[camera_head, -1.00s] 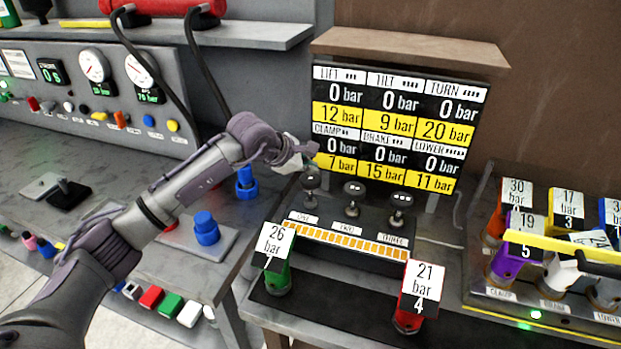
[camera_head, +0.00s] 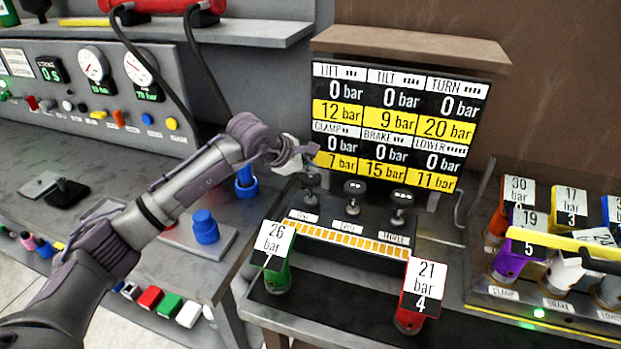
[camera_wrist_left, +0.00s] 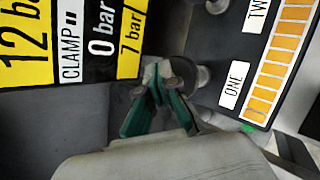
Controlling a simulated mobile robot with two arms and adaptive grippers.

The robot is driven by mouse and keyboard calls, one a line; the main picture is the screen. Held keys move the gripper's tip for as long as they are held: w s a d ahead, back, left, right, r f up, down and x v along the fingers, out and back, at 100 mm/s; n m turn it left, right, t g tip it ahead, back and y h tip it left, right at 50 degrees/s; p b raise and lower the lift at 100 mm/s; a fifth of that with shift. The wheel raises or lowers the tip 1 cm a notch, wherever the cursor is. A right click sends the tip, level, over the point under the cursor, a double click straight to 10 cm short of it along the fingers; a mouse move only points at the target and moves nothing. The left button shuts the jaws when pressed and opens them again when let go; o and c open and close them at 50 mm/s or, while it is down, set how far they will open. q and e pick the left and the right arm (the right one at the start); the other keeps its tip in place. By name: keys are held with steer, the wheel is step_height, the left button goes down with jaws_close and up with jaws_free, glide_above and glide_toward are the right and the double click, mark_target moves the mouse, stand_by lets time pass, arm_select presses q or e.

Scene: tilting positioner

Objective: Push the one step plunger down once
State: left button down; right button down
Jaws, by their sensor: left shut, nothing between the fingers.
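The one step plunger (camera_head: 311,182) is the dark, round-headed knob at the left of three on the black control box (camera_head: 345,238), behind the label ONE. It stands upright. In the left wrist view, the plunger (camera_wrist_left: 200,77) is partly hidden behind the fingertips. My left gripper (camera_head: 302,157) is shut and empty. It is close to the plunger head, above and slightly left of it in the head view. I cannot tell whether they touch. The gripper also shows in the left wrist view (camera_wrist_left: 158,78). My right gripper is not in view.
A pressure board (camera_head: 396,130) stands behind the box; its upper readings are 0 bar. Two other plungers (camera_head: 353,188) stand to the right. Green (camera_head: 277,278) and red (camera_head: 408,318) cartridges stand in front. A cartridge rack (camera_head: 520,305) is at right.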

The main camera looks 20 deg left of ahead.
mark_target(305, 180)
arm_select(q)
steer(key=shift+f+b, duration=0.3)
stand_by(0.5)
steer(key=shift+s+f+b, duration=0.1)
steer(key=shift+f+b, duration=1.55)
steer(key=shift+f, duration=0.3)
stand_by(1.2)
steer(key=shift+r, duration=0.15)
steer(key=shift+r+p, duration=1.2)
steer(key=shift+r, duration=1.3)
steer(key=shift+r+p, duration=1.25)
steer(key=shift+r, duration=1.3)
steer(key=shift+f, duration=0.1)
